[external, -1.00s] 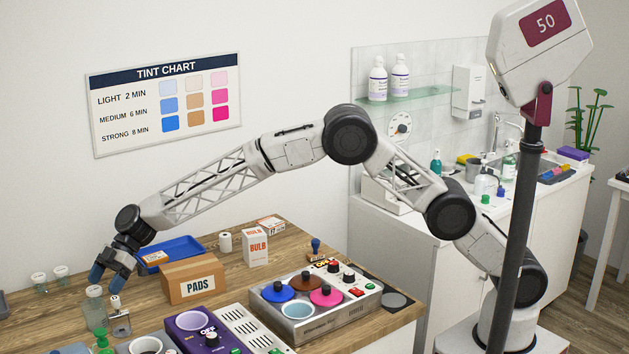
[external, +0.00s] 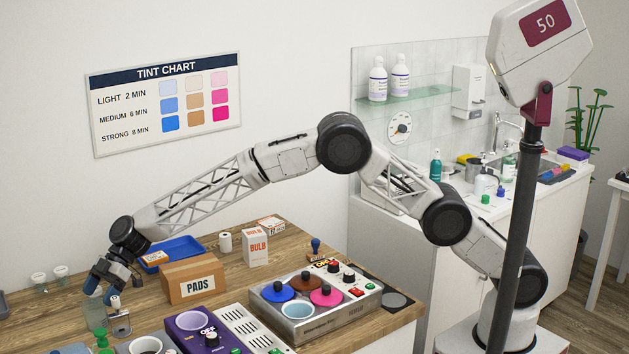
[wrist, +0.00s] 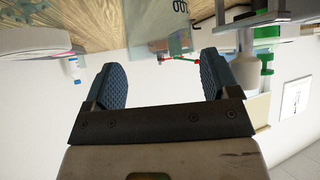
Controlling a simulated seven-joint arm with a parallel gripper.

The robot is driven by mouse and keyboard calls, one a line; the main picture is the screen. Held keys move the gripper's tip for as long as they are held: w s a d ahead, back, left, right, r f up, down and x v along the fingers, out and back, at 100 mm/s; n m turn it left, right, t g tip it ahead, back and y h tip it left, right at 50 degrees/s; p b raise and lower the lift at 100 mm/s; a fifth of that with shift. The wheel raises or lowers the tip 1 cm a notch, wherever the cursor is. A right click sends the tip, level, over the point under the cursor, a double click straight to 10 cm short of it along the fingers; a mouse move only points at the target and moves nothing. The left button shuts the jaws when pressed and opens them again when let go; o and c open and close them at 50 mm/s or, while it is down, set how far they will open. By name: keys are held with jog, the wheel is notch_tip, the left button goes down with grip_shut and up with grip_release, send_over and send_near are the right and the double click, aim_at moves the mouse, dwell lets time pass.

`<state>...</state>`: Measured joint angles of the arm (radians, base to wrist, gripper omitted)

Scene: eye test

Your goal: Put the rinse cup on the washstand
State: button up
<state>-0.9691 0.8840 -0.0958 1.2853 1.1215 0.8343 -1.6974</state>
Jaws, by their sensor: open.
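My gripper (external: 102,291) is low over the left part of the wooden table, its blue-padded fingers open, close to the top of a clear glass jar (external: 95,315) and partly overlapping it. In the wrist view my gripper (wrist: 164,68) is open, with nothing held between the pads. I cannot tell for certain which vessel is the rinse cup. The white washstand (external: 395,244) with a sink stands at the back right.
A PADS carton (external: 193,282), a blue tray (external: 181,247) and a BULB box (external: 255,247) stand right of my gripper. A small glass bottle (external: 120,322) is just beside the jar. A purple unit (external: 185,328) stands in front. A dark post (external: 520,200) crosses before the washstand.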

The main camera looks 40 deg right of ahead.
aim_at(86, 316)
jog(key=shift+x, duration=1.9)
jog(key=shift+s, duration=0.1)
jog(key=c, duration=0.6)
jog(key=shift+r, duration=0.15)
notch_tip(86, 316, up, 18)
jog(key=shift+f, duration=0.2)
